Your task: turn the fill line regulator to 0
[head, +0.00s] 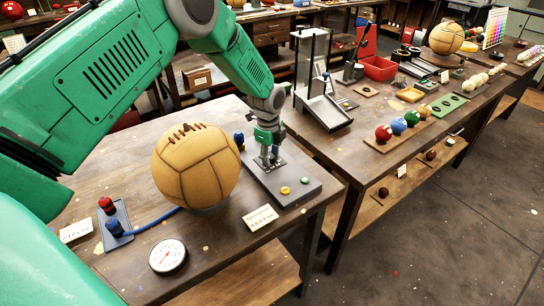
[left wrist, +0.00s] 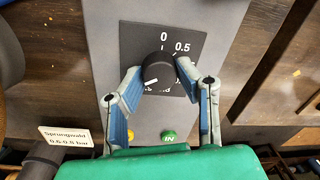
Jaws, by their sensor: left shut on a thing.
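The fill line regulator is a black round knob (left wrist: 158,66) on a dark square dial plate (left wrist: 137,40) marked 0 at the top and 0.5 to its right. A white pointer mark on the knob points to the lower left, away from 0. My left gripper (left wrist: 160,76) is shut on the knob, one blue-padded finger on each side. Lower scale marks are partly hidden by the fingers. In the head view my left gripper (head: 267,160) reaches down onto the grey panel (head: 300,197), hiding most of the knob. My right gripper is not in view.
A yellow button and a green IN button (left wrist: 168,136) sit in front of the dial. A tan leather ball (head: 195,165) stands left of the panel. A pressure gauge (head: 167,256), a blue hose (head: 157,219) and a label card (head: 261,217) lie nearby.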

